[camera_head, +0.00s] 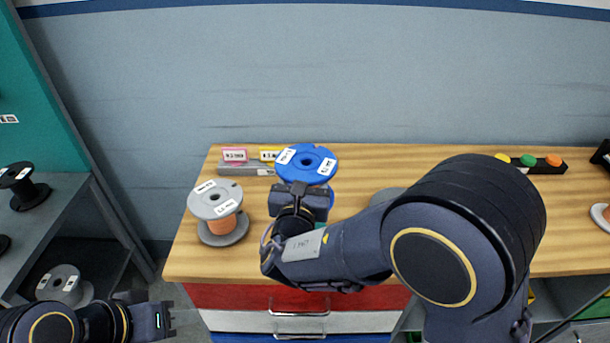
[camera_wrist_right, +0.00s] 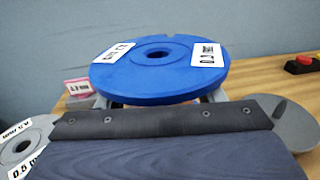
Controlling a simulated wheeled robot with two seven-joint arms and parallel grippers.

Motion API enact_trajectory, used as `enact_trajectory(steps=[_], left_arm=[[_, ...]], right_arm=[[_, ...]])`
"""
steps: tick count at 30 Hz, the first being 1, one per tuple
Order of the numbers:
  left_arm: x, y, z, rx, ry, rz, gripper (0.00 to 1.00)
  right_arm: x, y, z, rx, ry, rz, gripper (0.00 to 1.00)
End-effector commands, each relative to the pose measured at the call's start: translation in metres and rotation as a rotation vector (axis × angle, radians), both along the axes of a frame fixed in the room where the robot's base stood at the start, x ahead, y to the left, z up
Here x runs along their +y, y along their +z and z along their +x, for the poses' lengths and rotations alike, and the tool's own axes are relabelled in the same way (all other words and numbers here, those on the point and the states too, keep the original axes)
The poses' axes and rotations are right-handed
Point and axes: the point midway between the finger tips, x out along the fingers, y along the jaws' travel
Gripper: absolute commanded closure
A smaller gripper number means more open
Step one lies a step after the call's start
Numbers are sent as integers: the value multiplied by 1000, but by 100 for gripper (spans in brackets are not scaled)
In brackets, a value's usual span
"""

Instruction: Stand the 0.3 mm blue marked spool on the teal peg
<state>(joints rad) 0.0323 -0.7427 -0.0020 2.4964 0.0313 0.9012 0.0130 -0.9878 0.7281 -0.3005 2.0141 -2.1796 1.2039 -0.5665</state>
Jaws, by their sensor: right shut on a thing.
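The blue spool (camera_head: 307,163) is upright, with white labels on its top flange; their print is too small to read surely. It also fills the upper middle of the right wrist view (camera_wrist_right: 160,68). My right gripper (camera_head: 310,196) is shut on the blue spool from the near side; its fingers are mostly hidden behind the hand and under the flange. A small teal patch (camera_head: 321,228) shows just below the right hand; I cannot tell whether it is the teal peg. My left gripper (camera_head: 170,319) is open and empty at the lower left, off the bench.
A grey spool with orange wire (camera_head: 215,203) stands left of the blue spool. Pink (camera_head: 234,155) and yellow label blocks stand behind. A button strip (camera_head: 530,162) lies at the back right. A grey disc (camera_head: 385,196) is partly hidden by my right arm.

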Motion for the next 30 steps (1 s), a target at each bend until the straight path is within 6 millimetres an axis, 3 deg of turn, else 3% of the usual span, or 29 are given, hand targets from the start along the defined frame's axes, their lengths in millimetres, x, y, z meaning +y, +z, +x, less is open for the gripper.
enact_trajectory(steps=[8,30], left_arm=[[0,-1,0,0,0,0,64],[0,-25,0,0,0,0,64]], right_arm=[[0,1,0,-4,0,1,82],[0,-23,0,-4,0,1,82]])
